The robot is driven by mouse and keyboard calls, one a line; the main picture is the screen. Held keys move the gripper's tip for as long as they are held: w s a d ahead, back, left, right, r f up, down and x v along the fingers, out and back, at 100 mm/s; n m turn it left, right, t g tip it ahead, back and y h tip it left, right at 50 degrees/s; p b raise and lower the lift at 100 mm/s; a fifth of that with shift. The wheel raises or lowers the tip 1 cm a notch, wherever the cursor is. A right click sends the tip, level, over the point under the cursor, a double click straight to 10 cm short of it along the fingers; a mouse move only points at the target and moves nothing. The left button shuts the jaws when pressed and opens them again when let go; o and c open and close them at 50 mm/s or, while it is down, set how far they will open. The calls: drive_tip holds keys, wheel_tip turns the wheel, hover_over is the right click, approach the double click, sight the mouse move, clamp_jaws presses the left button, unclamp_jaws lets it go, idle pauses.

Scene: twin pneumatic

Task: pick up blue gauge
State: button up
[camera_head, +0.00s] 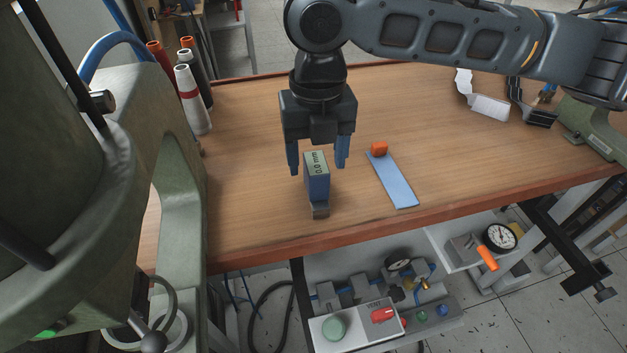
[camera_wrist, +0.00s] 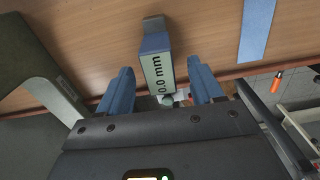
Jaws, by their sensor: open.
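The blue gauge (camera_head: 317,186) stands on the wooden table near its front edge, with a light face reading "0.0 mm" and a grey metal foot at the bottom. It also shows in the wrist view (camera_wrist: 154,43), between my fingers. My gripper (camera_head: 317,168) is open, with its two blue fingers pointing down. In the head view the fingers are to the left and right of the gauge's upper part. In the wrist view a gap shows on each side between the fingers and the gauge. Whether the fingers are level with it in depth is hard to tell.
A light blue strip (camera_head: 392,182) with an orange block (camera_head: 379,149) at its far end lies right of the gauge. Thread cones (camera_head: 191,99) stand at the table's left, beside a green machine (camera_head: 172,190). A control box with valves (camera_head: 368,312) is below the front edge.

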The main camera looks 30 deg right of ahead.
drive_tip(key=shift+f, duration=1.8)
clamp_jaws()
drive_tip(key=shift+r, duration=0.1)
